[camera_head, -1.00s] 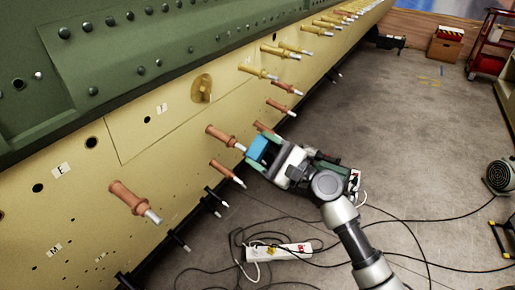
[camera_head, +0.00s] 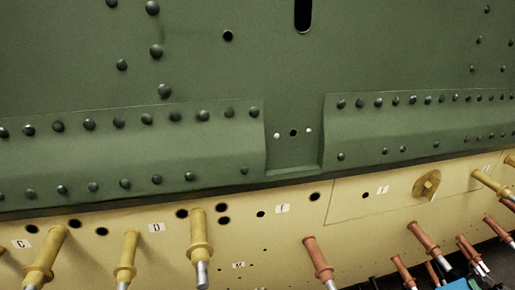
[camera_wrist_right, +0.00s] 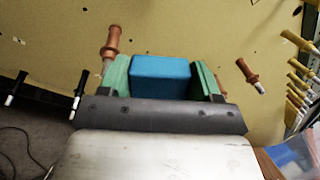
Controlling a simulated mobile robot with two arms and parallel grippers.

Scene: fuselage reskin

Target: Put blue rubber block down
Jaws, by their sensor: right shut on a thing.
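The blue rubber block (camera_wrist_right: 161,76) sits between the two green-padded fingers of my right gripper (camera_wrist_right: 163,80) in the right wrist view. The gripper is shut on it, and the tan skin panel (camera_wrist_right: 200,30) lies behind it. In the head view only a bit of the blue block (camera_head: 456,285) shows at the bottom edge, at lower right. My right gripper is otherwise below that frame. My left gripper is in neither view.
Copper-coloured pins (camera_head: 318,262) and yellow pins (camera_head: 198,250) stick out from the tan panel. Pins (camera_wrist_right: 112,42) stand on both sides of the block in the wrist view. The green riveted fuselage (camera_head: 200,60) rises above. Cables lie on the floor (camera_wrist_right: 40,125).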

